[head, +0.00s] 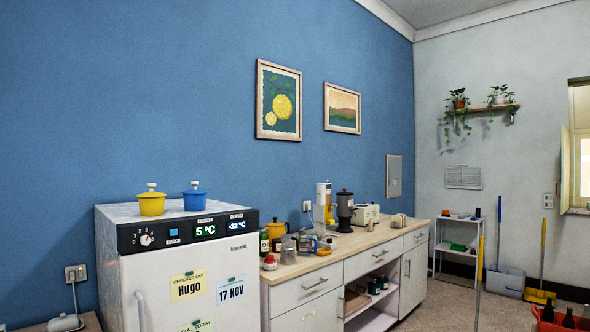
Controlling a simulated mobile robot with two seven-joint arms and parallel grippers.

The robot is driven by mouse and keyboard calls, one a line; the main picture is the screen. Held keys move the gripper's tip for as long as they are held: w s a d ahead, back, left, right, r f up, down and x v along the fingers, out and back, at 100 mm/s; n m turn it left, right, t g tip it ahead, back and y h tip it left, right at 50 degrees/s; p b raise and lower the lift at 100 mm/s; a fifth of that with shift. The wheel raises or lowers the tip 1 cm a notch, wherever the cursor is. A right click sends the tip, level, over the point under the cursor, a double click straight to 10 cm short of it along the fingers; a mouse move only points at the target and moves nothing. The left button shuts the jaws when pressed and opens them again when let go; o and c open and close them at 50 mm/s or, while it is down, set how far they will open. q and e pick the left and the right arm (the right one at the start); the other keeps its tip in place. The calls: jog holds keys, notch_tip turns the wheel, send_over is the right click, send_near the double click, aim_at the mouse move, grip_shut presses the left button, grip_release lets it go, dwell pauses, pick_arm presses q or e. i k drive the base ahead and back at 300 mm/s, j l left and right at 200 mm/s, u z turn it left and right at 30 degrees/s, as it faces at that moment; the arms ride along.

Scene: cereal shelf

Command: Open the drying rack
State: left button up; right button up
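A flat pale wire-like panel (463,177) hangs on the white far wall, below a plant shelf. It looks like a drying rack folded flat against the wall, but it is too small to tell for sure. Nothing visibly hangs on it. Neither of my grippers is in view.
A white fridge (190,270) stands at the front left. A long counter (345,256) crowded with kitchen items runs along the blue wall. A small white shelf unit (437,268), brooms, a dustpan (505,280) and a red crate (550,322) with bottles stand near the far wall.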

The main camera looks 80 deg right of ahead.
aim_at(462, 175)
jog(key=z, duration=1.45)
jog(key=l+z, duration=0.4)
jog(key=i+l+z, duration=0.1)
jog(key=l+z, duration=0.3)
jog(key=i+l+z, duration=0.15)
jog(key=l+z, duration=0.25)
jog(key=i+l+z, duration=0.2)
jog(key=l+z, duration=0.2)
jog(key=i+l+z, duration=0.2)
jog(key=z, duration=0.2)
jog(key=i+l+z, duration=0.25)
jog(key=z, duration=0.15)
jog(key=i+l+z, duration=0.2)
jog(key=i+z, duration=0.15)
jog(key=i, duration=0.2)
jog(key=i+z, duration=0.35)
jog(key=i, duration=0.25)
jog(key=i+z, duration=0.3)
jog(key=i, duration=0.3)
jog(key=i+z, duration=0.3)
jog(key=i, duration=1.65)
jog(key=i+u, duration=0.3)
jog(key=i, duration=0.3)
jog(key=i+l+u, duration=0.15)
jog(key=i+u, duration=0.2)
jog(key=i, duration=0.3)
